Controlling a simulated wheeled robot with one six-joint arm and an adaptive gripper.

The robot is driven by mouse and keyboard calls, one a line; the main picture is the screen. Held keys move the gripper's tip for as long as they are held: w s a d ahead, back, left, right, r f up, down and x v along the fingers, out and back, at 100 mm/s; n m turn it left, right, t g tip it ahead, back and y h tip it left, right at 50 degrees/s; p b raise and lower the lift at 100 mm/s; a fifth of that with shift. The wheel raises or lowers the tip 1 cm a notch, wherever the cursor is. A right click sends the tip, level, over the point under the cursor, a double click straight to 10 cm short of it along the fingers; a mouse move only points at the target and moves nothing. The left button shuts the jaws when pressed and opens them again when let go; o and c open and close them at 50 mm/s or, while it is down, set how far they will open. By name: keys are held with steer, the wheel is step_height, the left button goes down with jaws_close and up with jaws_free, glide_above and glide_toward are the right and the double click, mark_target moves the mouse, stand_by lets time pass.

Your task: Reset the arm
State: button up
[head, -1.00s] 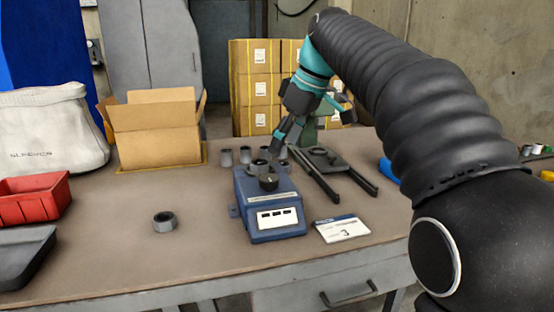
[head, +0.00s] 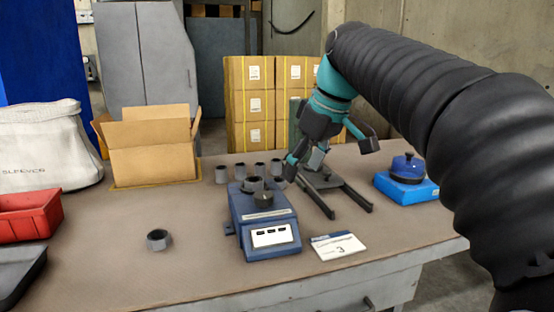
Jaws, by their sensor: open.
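My arm reaches in from the right of the head view. My gripper (head: 330,158) hangs over the back right part of the table (head: 190,235), with its fingers spread wide apart and nothing seen between them. Its left finger shows just behind and right of the blue drum machine (head: 265,230). I cannot tell whether that finger touches anything. A grey ring-shaped part (head: 252,184) sits on top of the machine, beside a dark knob (head: 263,199).
Several grey cylinders stand behind the machine. A black fork-like stand (head: 335,190) lies below my gripper. A blue box with a round dark-blue piece (head: 407,188) is at the right. A loose grey ring (head: 159,240), open carton (head: 150,145), red bin (head: 30,213) and number card (head: 337,246) are also on the table.

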steer(key=s+d+f+m+t+h, duration=0.1)
steer(key=s+d+f+m, duration=0.3)
steer(key=s+f, duration=0.7)
steer(key=s+d+f+m+t+h, duration=0.1)
steer(key=s+d+f+m, duration=0.4)
steer(key=s+f, duration=0.5)
step_height(320, 180, down, 2)
steer(key=shift+s+d+f+t+h, duration=0.2)
steer(key=shift+s+d+t+h, duration=0.15)
steer(key=shift+d+h, duration=0.3)
